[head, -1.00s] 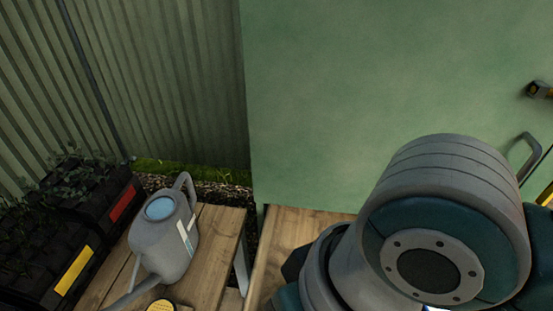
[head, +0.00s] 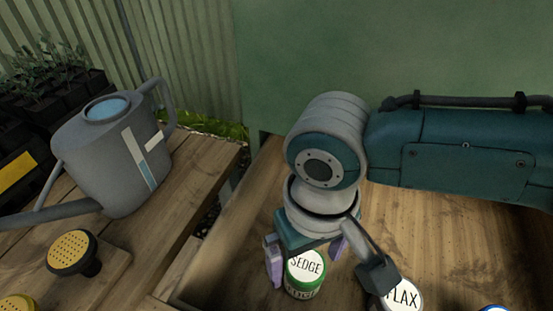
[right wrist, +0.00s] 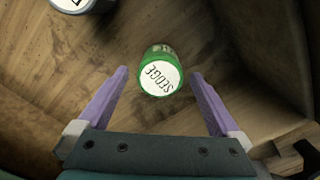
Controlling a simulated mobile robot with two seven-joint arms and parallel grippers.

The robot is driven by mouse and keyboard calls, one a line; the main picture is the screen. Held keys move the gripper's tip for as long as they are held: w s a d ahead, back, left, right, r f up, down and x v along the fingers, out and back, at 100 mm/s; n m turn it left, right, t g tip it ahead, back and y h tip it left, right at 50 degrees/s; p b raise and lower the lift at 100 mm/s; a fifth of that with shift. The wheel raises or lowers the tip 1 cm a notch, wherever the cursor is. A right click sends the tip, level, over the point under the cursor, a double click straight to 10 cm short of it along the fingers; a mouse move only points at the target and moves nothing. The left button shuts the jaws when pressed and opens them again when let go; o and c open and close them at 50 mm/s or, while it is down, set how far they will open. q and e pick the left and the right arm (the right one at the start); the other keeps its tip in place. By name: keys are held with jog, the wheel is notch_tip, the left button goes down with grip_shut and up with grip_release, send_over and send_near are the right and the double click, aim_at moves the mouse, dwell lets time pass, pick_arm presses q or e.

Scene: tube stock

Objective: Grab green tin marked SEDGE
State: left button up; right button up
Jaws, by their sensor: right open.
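The green tin marked SEDGE (head: 304,276) stands upright on the wooden shelf, its white lid up. It also shows in the right wrist view (right wrist: 161,75), just ahead of and between the tips of my two purple fingers. My right gripper (head: 308,258) is open around or just above the tin, with one finger on either side; I cannot tell the exact height. In the right wrist view the gripper (right wrist: 158,78) has clear gaps on both sides of the tin. My left gripper is not in view.
A tin marked FLAX (head: 404,296) stands to the right, partly hidden by my right wrist; a white-lidded tin (right wrist: 78,4) shows at the wrist view's top. A blue-rimmed lid (head: 495,308) is at the lower right edge. A grey watering can (head: 110,160) stands on the left bench.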

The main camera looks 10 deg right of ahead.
aim_at(304, 275)
notch_tip(304, 275, down, 5)
jog(key=shift+f+b, duration=0.1)
jog(key=shift+b, duration=1)
jog(key=c, duration=1.5)
